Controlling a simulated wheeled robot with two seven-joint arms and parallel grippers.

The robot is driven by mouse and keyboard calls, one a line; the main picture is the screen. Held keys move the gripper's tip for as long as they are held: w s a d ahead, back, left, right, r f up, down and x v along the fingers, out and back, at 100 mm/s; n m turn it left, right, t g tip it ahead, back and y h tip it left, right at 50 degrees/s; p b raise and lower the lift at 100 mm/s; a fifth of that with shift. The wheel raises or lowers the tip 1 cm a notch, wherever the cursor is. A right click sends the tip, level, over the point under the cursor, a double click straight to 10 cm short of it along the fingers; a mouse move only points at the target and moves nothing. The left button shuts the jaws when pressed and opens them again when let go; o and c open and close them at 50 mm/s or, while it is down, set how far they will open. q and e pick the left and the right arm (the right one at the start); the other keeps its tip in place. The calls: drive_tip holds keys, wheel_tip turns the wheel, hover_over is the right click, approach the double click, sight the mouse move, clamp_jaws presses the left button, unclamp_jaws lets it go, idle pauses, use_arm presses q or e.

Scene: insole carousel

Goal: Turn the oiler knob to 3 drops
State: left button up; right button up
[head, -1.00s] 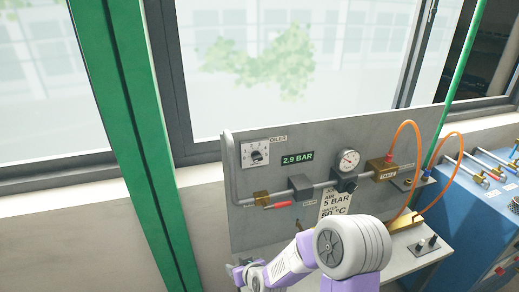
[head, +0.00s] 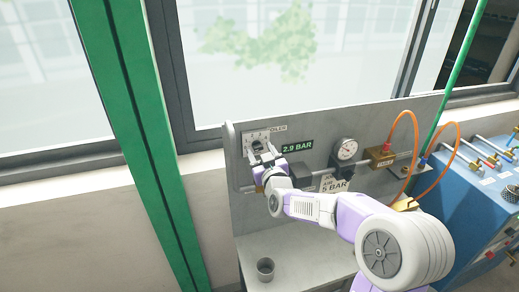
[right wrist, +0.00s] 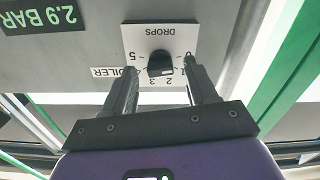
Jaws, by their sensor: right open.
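The oiler knob (right wrist: 160,63) is a small black knob on a white dial plate (right wrist: 145,40) marked DROPS, which appears upside down in the right wrist view. The digits 5, 3 and 2 are legible around it; I cannot tell which one it points at. In the head view the dial plate (head: 249,135) is at the panel's upper left, partly hidden by my gripper. My right gripper (right wrist: 161,70) is open at the dial, one finger on each side of the knob, with no clear contact. It also shows in the head view (head: 261,151). My left gripper is out of view.
A green 2.9 BAR display (head: 297,146) is right of the dial. Below run a pipe, a pressure gauge (head: 346,149) and a brass block (head: 381,155) with an orange hose. A grey cup (head: 265,268) stands on the shelf below. A green post (head: 140,130) is left.

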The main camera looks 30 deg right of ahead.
drive_tip(key=shift+w+d, duration=0.15)
drive_tip(key=shift+w, duration=0.55)
